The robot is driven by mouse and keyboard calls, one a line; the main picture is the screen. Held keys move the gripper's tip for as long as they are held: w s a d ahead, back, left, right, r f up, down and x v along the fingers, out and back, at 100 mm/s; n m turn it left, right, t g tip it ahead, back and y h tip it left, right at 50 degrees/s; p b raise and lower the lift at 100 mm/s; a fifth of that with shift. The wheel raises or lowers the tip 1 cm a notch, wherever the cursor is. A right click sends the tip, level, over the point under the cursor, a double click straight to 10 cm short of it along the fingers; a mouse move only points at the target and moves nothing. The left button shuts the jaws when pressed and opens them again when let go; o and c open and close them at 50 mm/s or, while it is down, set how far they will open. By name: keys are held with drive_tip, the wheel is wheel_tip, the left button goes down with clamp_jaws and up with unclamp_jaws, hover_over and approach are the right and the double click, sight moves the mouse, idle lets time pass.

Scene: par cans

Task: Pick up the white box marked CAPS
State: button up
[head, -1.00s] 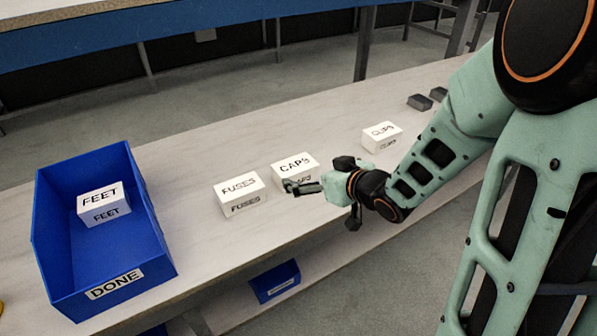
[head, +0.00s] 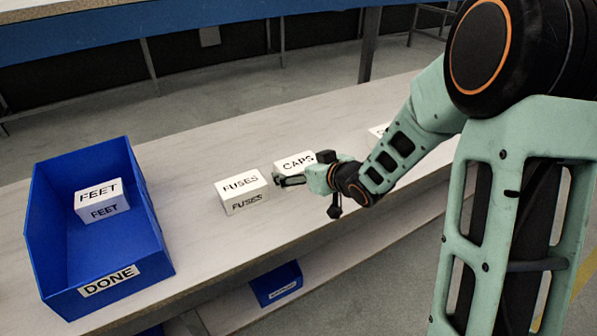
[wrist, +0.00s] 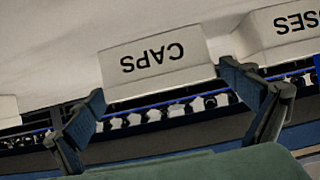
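The white box marked CAPS (head: 294,161) stands on the pale bench just right of the FUSES box, its front partly hidden by my gripper (head: 304,171). In the wrist view the CAPS box (wrist: 155,66) is upside down, ahead of my gripper (wrist: 163,84). The fingers are spread wide, one toward each side of the box, with nothing held between them. I cannot tell whether either finger touches the box.
A white FUSES box (head: 242,191) stands close to the left of CAPS. A blue bin marked DONE (head: 110,281) holds a white FEET box (head: 102,200). Another white box (head: 378,131) is mostly hidden behind my arm. A blue bin (head: 276,284) sits on the lower shelf.

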drive_tip(key=c, duration=1.1)
drive_tip(key=shift+r, duration=0.1)
